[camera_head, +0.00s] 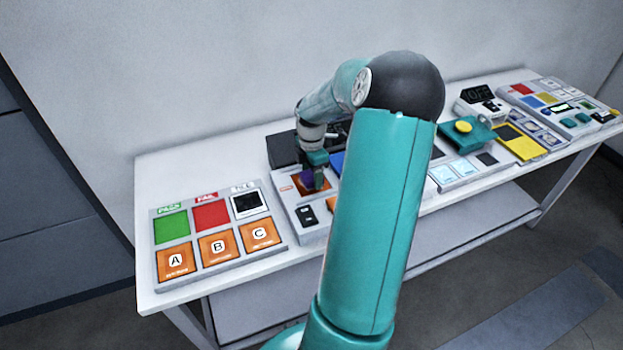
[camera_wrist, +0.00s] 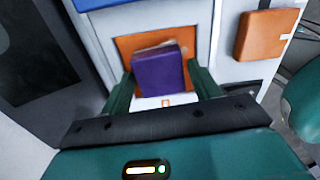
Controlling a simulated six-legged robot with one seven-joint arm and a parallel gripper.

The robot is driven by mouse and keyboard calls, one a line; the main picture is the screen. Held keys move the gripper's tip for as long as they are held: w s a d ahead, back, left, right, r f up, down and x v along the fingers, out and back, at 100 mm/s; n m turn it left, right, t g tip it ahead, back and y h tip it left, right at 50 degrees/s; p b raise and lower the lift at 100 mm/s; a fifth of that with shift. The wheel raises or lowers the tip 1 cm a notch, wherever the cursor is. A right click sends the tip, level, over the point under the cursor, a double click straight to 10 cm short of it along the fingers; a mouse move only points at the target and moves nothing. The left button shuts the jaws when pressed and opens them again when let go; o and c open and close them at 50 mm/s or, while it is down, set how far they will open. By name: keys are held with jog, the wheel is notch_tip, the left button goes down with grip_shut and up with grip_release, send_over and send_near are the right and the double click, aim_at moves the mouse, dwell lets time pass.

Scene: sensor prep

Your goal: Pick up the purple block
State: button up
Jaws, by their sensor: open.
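The purple block (camera_wrist: 159,74) stands on an orange square pad (camera_wrist: 126,46) of a white panel in the wrist view. My gripper (camera_wrist: 160,82) is open, with one green finger on each side of the block. Whether the fingers touch the block I cannot tell. In the head view my gripper (camera_head: 317,176) points down at the panel, and the purple block (camera_head: 307,179) shows only in part behind a finger. My arm hides part of the table to the right.
A board with green, red and orange squares (camera_head: 212,231) lies left on the white table (camera_head: 160,182). A second orange block or pad (camera_wrist: 267,36) is right of the purple block. A dark box (camera_wrist: 35,55) is at the left. More panels (camera_head: 520,143) fill the table's right.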

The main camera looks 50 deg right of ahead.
jog(key=shift+f, duration=0.4)
jog(key=c, duration=0.8)
jog(key=shift+r, duration=0.1)
jog(key=shift+r, duration=0.4)
notch_tip(320, 180, up, 2)
jog(key=shift+r, duration=0.1)
jog(key=s+a+r, duration=0.9)
jog(key=s+a, duration=0.1)
jog(key=shift+r, duration=0.4)
